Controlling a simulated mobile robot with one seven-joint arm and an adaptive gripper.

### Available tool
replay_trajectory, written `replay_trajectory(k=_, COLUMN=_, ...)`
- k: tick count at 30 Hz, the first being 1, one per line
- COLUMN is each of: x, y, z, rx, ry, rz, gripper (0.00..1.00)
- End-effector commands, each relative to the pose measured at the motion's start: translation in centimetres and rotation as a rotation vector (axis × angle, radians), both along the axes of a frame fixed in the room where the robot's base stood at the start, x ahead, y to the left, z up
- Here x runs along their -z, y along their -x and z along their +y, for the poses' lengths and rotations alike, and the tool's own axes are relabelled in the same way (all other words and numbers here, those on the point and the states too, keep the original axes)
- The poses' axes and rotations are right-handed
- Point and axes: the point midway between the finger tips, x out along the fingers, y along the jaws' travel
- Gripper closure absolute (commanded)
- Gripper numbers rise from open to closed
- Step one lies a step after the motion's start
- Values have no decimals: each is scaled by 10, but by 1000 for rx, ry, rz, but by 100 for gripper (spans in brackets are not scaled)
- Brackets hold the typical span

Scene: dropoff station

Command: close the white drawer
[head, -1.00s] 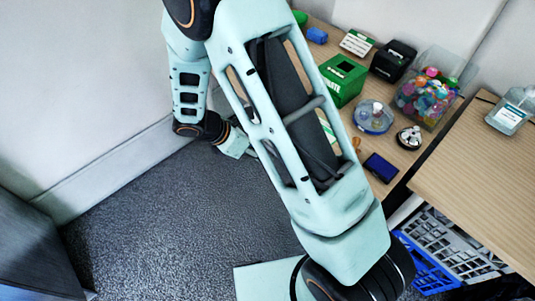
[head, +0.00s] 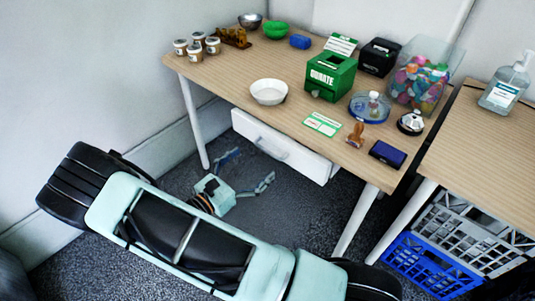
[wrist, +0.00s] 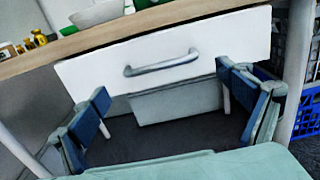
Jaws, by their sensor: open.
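The white drawer (head: 283,147) is under the front edge of the wooden table, with a grey bar handle on its front. In the wrist view the drawer front (wrist: 225,45) fills the upper middle and its handle (wrist: 162,63) runs across it. I cannot tell how far it stands out from the table. My gripper (head: 249,169) is open and empty, in front of and below the drawer. In the wrist view my gripper's blue-padded fingers (wrist: 163,88) spread to either side of the handle, apart from it.
The table (head: 220,80) bears a white bowl (head: 268,92), a green donate box (head: 331,76), jars and a stamp. White table legs (head: 193,122) flank the drawer. A second table (head: 480,150) stands at the right, with crates (head: 430,265) below it.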

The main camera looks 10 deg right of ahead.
Motion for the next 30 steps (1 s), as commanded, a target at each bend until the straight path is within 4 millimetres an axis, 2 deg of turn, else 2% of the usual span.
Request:
replay_trajectory(k=3, x=2, y=-13, z=-20, rx=4, ry=0, rz=0, gripper=6)
replay_trajectory(k=9, x=1, y=-31, z=-44, rx=3, ry=-2, rz=0, gripper=6)
replay_trajectory(k=15, x=1, y=-38, z=-53, rx=1, ry=-2, rz=1, gripper=6)
replay_trajectory(k=22, x=0, y=-38, z=-53, rx=1, ry=-2, rz=3, gripper=6)
replay_trajectory(k=23, x=0, y=-38, z=-53, rx=1, ry=-2, rz=3, gripper=7)
replay_trajectory(k=30, x=0, y=-38, z=-53, rx=1, ry=-2, rz=3, gripper=34)
